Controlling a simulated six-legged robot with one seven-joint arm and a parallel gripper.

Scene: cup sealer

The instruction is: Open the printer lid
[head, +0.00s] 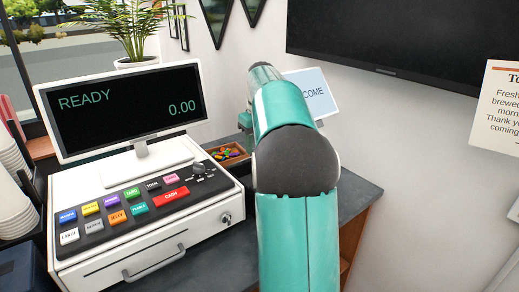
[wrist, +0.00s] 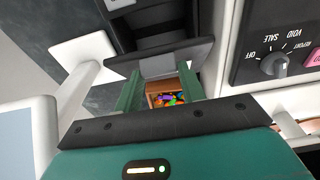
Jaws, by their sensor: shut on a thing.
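In the wrist view, the dark printer (wrist: 150,18) lies at the top, with a dark grey lid flap (wrist: 196,53) along its near edge. My gripper (wrist: 159,70) has its two green fingers on either side of a lighter grey tab (wrist: 158,66) at the middle of this flap, shut on it. The flap appears tilted out from the printer body, with a dark gap behind it; how far it is open is hard to tell. In the head view, my arm hides the printer and most of my gripper.
A white cash register (head: 150,228) with coloured keys and a READY screen (head: 130,110) stands left of my arm. A wooden tray of colourful sweets (head: 227,153) sits behind it, and a welcome display (head: 312,92) stands beyond my arm. The register's knob (wrist: 272,64) is close on the right.

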